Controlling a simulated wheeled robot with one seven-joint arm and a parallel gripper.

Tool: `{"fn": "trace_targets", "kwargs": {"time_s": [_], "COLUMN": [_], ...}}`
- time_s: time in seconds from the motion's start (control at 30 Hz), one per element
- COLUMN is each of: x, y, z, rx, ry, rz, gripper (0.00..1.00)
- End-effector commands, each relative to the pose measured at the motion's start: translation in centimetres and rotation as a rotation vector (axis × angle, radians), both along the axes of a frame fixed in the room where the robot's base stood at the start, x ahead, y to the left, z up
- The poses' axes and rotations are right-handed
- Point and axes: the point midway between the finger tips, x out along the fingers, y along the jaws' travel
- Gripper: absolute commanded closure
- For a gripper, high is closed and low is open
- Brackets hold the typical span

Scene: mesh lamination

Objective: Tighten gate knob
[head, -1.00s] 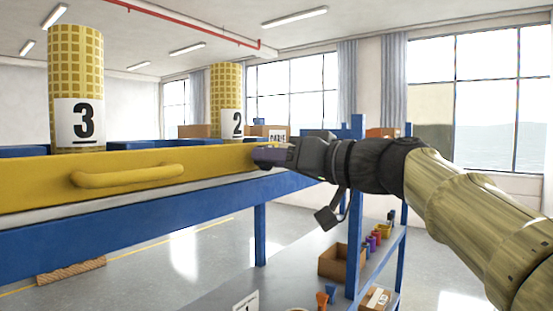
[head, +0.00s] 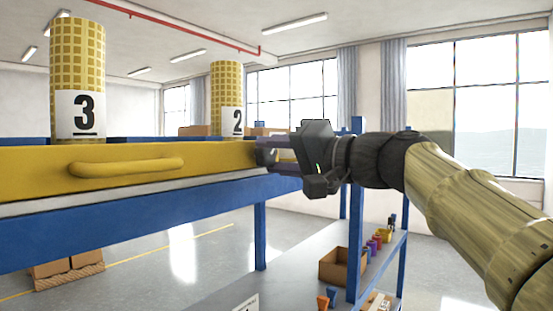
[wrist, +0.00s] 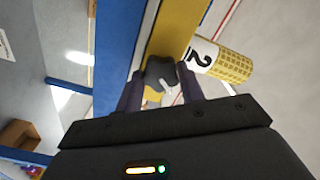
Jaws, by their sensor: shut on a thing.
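The yellow gate (head: 210,158) runs along the blue frame (head: 150,225) and carries a yellow handle (head: 125,167). In the wrist view the dark gate knob (wrist: 161,73) sits against the yellow gate face (wrist: 178,30), with a small light mark on it. My gripper (wrist: 160,88) has its two fingers on either side of the knob and is shut on it. In the head view my gripper (head: 266,152) is at the right end of the gate, and its fingers hide the knob.
Yellow mesh rolls marked 3 (head: 78,75) and 2 (head: 226,85) stand behind the gate. Below right, a shelf (head: 285,278) holds an open cardboard box (head: 340,267) and several small coloured containers. Blue posts (head: 356,230) stand close under my arm.

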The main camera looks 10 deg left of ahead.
Motion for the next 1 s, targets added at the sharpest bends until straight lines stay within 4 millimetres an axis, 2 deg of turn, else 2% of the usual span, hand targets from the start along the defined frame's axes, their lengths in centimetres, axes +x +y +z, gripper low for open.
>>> {"fn": "trace_targets", "kwargs": {"time_s": [0.7, 1.0], "x": [0.12, 0.11], "y": [-0.07, -0.04], "z": [0.05, 0.01], "rx": [0.256, 0.327], "ry": [0.621, 0.791], "rz": [-0.004, -0.003], "gripper": [0.85, 0.85]}}
